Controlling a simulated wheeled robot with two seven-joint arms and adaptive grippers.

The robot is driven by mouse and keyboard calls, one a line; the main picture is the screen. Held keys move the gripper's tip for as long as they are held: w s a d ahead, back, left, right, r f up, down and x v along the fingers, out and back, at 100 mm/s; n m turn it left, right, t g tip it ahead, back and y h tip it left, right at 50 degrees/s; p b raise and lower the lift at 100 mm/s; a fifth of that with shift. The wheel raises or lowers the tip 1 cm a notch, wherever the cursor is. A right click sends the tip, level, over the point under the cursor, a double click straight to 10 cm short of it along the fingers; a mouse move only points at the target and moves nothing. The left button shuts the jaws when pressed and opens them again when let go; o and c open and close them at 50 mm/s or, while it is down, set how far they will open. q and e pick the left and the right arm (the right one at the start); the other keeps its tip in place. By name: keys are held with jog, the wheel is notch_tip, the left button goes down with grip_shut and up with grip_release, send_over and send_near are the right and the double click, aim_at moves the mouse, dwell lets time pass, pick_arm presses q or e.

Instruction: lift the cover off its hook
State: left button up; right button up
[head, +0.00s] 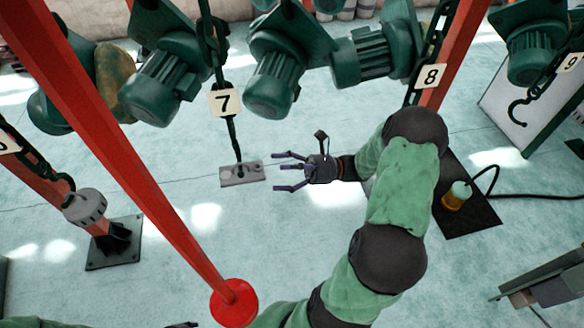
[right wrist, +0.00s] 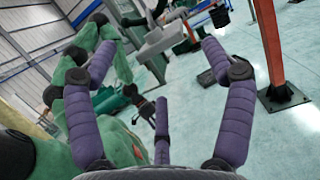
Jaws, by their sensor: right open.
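A flat grey plate with holes (head: 232,178), which looks like the cover, hangs at the end of the dark chain (head: 236,140) under tag 7 (head: 225,103). The hook at its top is too small to make out clearly. My right gripper (head: 278,172) is just right of the plate in the head view, its purple fingers spread, empty and pointing left at it. A gap shows between fingertips and plate. The open fingers also show in the right wrist view (right wrist: 152,75). Only a dark tip of my left gripper (head: 182,324) shows at the bottom edge.
A round grey part (head: 85,207) hangs from another chain at left. A red post (head: 140,170) slants across the left side. Green motors (head: 272,82) hang above. An empty hook (head: 518,108) hangs under tag 9. Pale floor lies open below the plate.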

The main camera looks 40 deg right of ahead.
aim_at(255, 170)
jog(key=shift+p+x, duration=0.4)
jog(key=shift+x, duration=3.1)
grip_shut()
